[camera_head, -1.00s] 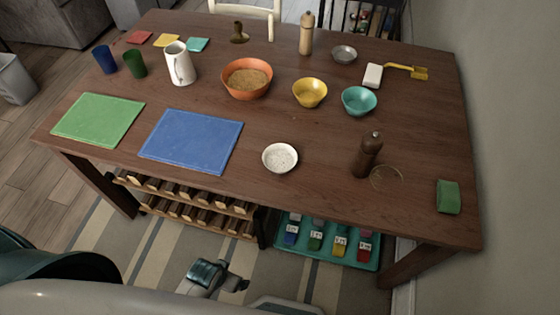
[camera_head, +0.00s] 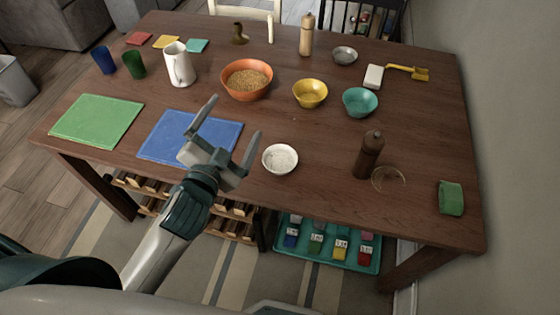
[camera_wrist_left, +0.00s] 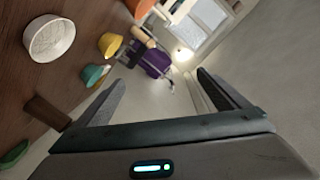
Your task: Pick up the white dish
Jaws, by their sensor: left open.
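The white dish (camera_head: 280,159) is a small round bowl on the wooden table near its front edge, with pale grainy contents. It also shows in the left wrist view (camera_wrist_left: 49,38), at the upper left. My left gripper (camera_head: 230,117) is open and empty. In the head view it appears over the blue mat, left of the dish and apart from it. In the left wrist view both fingers have nothing between them. My right gripper is not in view.
A blue mat (camera_head: 161,147) lies left of the dish. A dark brown pepper mill (camera_head: 368,155) and a clear round glass dish (camera_head: 388,180) stand to the right. Orange (camera_head: 246,81), yellow (camera_head: 310,94) and teal (camera_head: 360,102) bowls sit behind. The table around the dish is clear.

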